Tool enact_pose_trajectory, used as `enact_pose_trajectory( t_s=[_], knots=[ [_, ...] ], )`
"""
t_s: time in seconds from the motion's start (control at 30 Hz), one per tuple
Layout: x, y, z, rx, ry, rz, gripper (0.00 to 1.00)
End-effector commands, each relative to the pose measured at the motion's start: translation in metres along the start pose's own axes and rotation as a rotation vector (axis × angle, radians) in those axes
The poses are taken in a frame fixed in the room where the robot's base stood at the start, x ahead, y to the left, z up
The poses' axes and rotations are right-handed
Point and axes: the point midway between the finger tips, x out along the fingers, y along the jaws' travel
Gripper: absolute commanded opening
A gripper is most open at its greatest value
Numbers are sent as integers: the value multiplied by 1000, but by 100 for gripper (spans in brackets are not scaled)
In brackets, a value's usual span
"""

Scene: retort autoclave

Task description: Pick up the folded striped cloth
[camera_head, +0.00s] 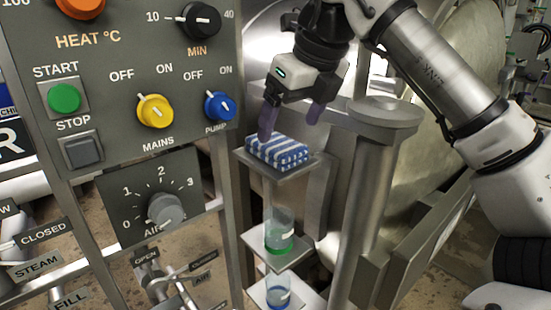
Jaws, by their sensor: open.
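The folded striped cloth (278,150), blue and white, lies flat on a small square metal shelf (270,173) in the middle of the view. My gripper (291,127) hangs just above and beside it, with its two purple fingers spread apart. The left finger is at the cloth's rear left part in the picture, and I cannot tell whether it touches. The right finger is above and to the right of the cloth. Nothing is between the fingers.
A control panel (122,109) with knobs and buttons stands close on the left. A clear cylinder (279,228) with a green base stands on a lower shelf, and another is below it. A metal post (362,200) and the large autoclave vessel (440,120) are on the right.

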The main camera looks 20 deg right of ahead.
Motion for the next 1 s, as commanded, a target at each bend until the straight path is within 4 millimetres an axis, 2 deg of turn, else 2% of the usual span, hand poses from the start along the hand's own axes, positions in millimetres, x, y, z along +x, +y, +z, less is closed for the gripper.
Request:
enact_pose_trajectory(
  t_s=[0.4, 0.67, 1.0],
  knots=[
    [50, -2, 2, -1, 1, 2, 85],
    [50, -2, 3, -1, 0, 1, 85],
    [50, -2, 3, -1, 0, 1, 40]
  ],
)
